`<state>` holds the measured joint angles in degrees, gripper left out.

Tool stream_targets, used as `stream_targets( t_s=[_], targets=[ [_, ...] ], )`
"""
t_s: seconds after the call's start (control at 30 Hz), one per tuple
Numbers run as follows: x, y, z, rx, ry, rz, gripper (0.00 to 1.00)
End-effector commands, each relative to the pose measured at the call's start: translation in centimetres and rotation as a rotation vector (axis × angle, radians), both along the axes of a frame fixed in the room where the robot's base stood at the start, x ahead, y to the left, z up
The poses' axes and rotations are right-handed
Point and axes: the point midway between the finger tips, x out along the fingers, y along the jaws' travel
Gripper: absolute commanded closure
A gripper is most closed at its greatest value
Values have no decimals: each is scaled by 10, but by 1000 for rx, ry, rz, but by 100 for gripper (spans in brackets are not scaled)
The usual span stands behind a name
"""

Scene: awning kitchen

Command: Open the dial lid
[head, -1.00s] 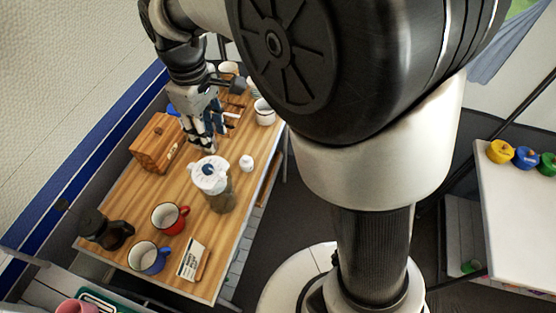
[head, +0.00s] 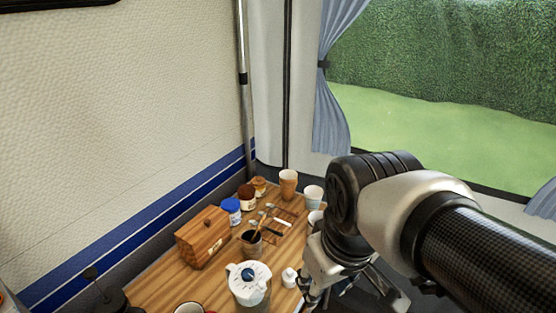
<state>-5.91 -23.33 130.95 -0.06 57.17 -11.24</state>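A clear pitcher (head: 250,295) stands on the wooden table at the bottom of the head view. Its white lid (head: 239,272) has a round dark blue dial (head: 249,274) on top, and the lid sits on the pitcher. The pitcher's lower part is cut off by the frame edge. My gripper (head: 309,296) points down to the right of the pitcher, apart from it, near the table's right side. Its fingers are small and partly hidden, so I cannot tell whether they are open or shut.
A small white bottle (head: 289,277) stands between pitcher and gripper. A wooden box (head: 202,238) and a dark cup with utensils (head: 250,243) stand behind. Jars, such as the blue-lidded one (head: 231,210), and cups (head: 288,184) fill the back. A cup rim (head: 189,308) shows in front.

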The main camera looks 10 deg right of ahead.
Motion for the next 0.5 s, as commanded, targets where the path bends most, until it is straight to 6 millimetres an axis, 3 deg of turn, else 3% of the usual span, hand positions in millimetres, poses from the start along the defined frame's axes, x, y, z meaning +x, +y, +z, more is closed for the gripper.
stream_targets(
  t_s=[0.2,0.5],
  targets=[
    [-17,-8,-11,15,-30,-66,65],
    [-19,-9,-11,18,-35,-78,65]
  ],
)
